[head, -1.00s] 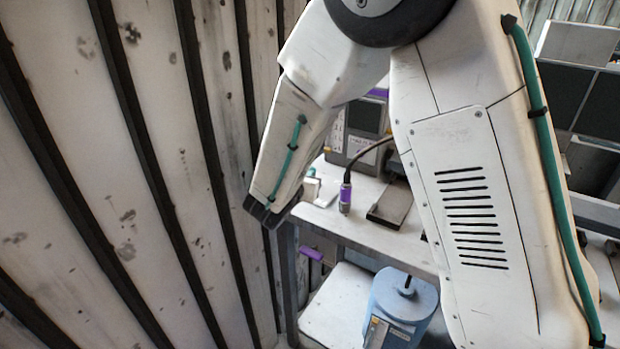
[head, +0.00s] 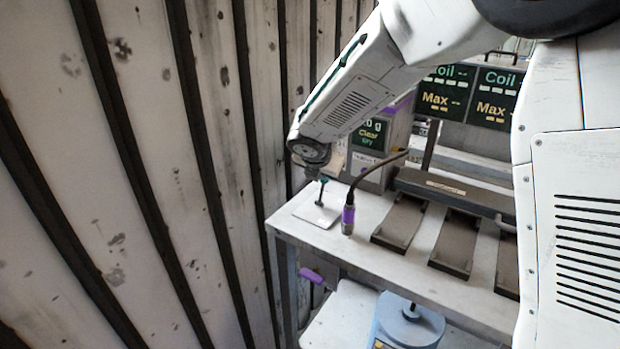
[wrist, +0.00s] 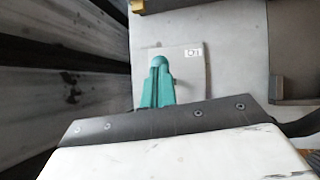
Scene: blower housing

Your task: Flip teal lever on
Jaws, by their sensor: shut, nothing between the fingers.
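The teal lever (head: 321,192) stands on a pale square plate (head: 312,213) at the left end of the white bench. In the head view it is small, with a dark stem and a teal top. The wrist view shows its teal body and rounded knob (wrist: 158,80) on the plate, beside a small printed label (wrist: 192,52). My gripper (head: 312,172) is shut and empty, just above and slightly left of the lever. Its dark edge (wrist: 150,121) hides the lower part of the lever in the wrist view. I cannot tell whether they touch.
A purple-banded cylinder (head: 348,218) with a black cable stands just right of the plate. Dark trays (head: 400,222) and display boxes (head: 445,95) lie further right. A ribbed wall (head: 130,180) is close on the left. A blue canister (head: 410,325) sits below the bench.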

